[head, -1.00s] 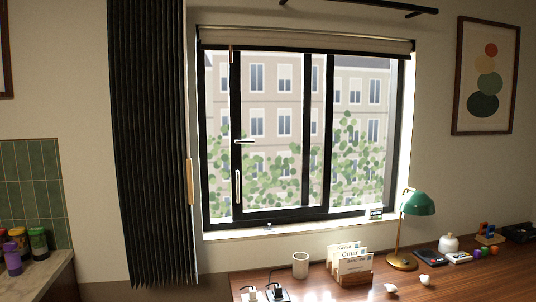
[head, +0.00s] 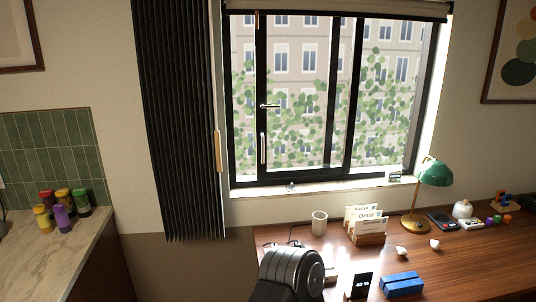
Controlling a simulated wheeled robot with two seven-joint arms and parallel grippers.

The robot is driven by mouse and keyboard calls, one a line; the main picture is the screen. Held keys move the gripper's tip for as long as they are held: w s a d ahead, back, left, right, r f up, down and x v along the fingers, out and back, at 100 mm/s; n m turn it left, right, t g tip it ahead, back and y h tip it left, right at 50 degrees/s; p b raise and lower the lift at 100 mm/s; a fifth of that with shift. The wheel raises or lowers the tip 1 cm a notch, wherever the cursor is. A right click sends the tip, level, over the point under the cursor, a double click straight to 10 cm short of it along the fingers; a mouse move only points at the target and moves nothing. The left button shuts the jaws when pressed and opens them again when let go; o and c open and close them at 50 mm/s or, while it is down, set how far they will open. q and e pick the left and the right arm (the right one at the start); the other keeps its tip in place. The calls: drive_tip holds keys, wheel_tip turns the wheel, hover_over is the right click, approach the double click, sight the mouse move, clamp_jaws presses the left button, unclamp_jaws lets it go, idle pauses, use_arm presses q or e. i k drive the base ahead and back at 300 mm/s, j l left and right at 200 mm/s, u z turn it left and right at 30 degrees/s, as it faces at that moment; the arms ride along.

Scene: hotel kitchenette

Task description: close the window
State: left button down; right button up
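The window (head: 345,100) is in the upper middle of the head view, with a dark frame and a building and greenery behind the glass. Its sliding sash (head: 263,100) has a dark upright at the left, with a small lever (head: 269,106) and a pale vertical pull handle (head: 263,148) on it. A strip of glass shows left of that upright. A dark rounded part of my arm (head: 290,268) shows at the bottom middle, over the desk, well below the window. Neither gripper's fingers are in view.
A wooden desk (head: 455,250) stands below the window, with a green lamp (head: 434,172), a cup (head: 319,223), a card holder (head: 368,238) and a blue object (head: 402,284). A black pleated curtain (head: 180,120) hangs left. A counter (head: 60,245) with several jars is at far left.

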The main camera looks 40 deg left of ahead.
sight(262, 173)
drive_tip(key=j+z, duration=0.15)
drive_tip(key=z, duration=0.2)
drive_tip(key=j+z, duration=0.2)
drive_tip(key=z, duration=0.15)
drive_tip(key=j+z, duration=0.15)
drive_tip(key=z, duration=0.2)
drive_tip(key=k+j+z, duration=0.1)
drive_tip(key=j, duration=0.3)
drive_tip(key=k+j+z, duration=0.1)
drive_tip(key=k+j, duration=0.15)
drive_tip(key=k+j+z, duration=0.15)
drive_tip(key=j, duration=0.35)
drive_tip(key=k+j+z, duration=0.1)
drive_tip(key=k+j, duration=0.15)
